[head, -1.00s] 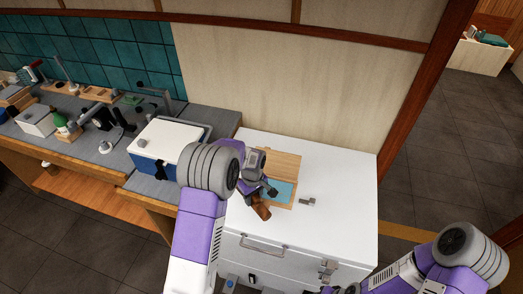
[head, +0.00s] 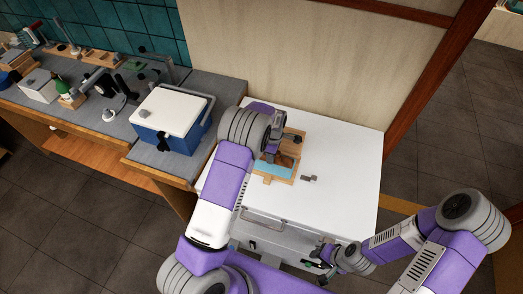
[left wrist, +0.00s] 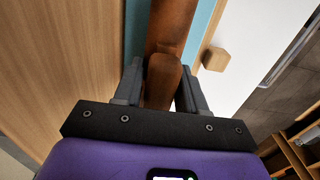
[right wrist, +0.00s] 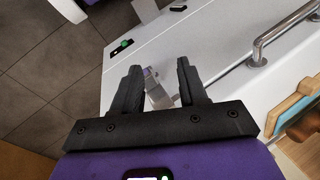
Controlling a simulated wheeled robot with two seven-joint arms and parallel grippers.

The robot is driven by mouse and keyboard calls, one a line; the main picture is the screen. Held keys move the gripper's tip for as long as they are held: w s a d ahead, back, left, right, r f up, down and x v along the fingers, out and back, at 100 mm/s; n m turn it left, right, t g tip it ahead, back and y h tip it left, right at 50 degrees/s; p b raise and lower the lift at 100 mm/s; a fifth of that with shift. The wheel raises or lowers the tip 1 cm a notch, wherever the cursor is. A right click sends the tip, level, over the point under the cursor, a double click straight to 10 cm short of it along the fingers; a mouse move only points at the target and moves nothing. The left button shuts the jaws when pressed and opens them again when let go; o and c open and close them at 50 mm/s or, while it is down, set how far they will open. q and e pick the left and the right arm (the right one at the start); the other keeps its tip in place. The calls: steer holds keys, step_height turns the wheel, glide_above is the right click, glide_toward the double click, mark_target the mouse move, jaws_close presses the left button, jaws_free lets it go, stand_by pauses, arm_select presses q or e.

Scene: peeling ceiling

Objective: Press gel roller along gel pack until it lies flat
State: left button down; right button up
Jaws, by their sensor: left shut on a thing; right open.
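The brown gel roller (left wrist: 172,35) is between the fingers of my left gripper (left wrist: 160,75), which is shut on it. In the head view, my left gripper (head: 283,148) is over the wooden board (head: 300,146) and partly hides the roller (head: 287,159). The light-blue gel pack (head: 268,170) lies on the board, its near part showing. In the left wrist view, blue strips of the pack (left wrist: 203,25) show on both sides of the roller; I cannot tell whether they touch. My right gripper (right wrist: 155,85) is open and empty by the front of the white chest.
The white chest top (head: 345,150) holds the board and a small grey metal piece (head: 310,178). A metal handle (right wrist: 285,30) and latch (right wrist: 158,92) are close to my right gripper. A blue cooler with a white lid (head: 172,108) stands on the bench at left. The chest top's right side is clear.

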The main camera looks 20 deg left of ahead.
arm_select(q)
steer(key=d, duration=0.9)
steer(key=shift+w+d+b, duration=0.3)
steer(key=c, duration=1.3)
jaws_free()
jaws_close()
